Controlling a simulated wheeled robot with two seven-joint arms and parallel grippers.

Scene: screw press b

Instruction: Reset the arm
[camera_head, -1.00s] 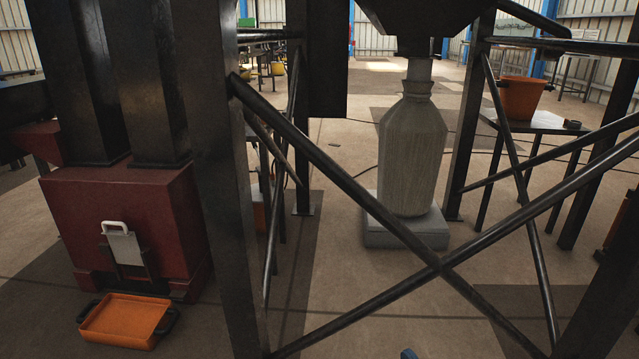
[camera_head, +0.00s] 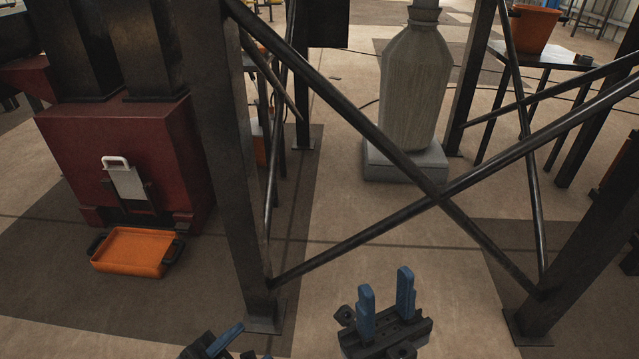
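My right gripper (camera_head: 386,298) is at the bottom centre of the head view, with its two blue fingers pointing up and a clear gap between them. It is open and empty, in front of the crossed black braces. My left gripper (camera_head: 228,340) is at the bottom edge, left of the right one. Only a blue finger and some dark parts of it show; the rest is cut off by the frame. I cannot tell how far apart its fingers are.
A black frame with crossed braces (camera_head: 437,203) stands close ahead. An orange tray (camera_head: 132,250) lies on the floor before a dark red machine (camera_head: 130,150). An orange bucket (camera_head: 535,28) sits on a table.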

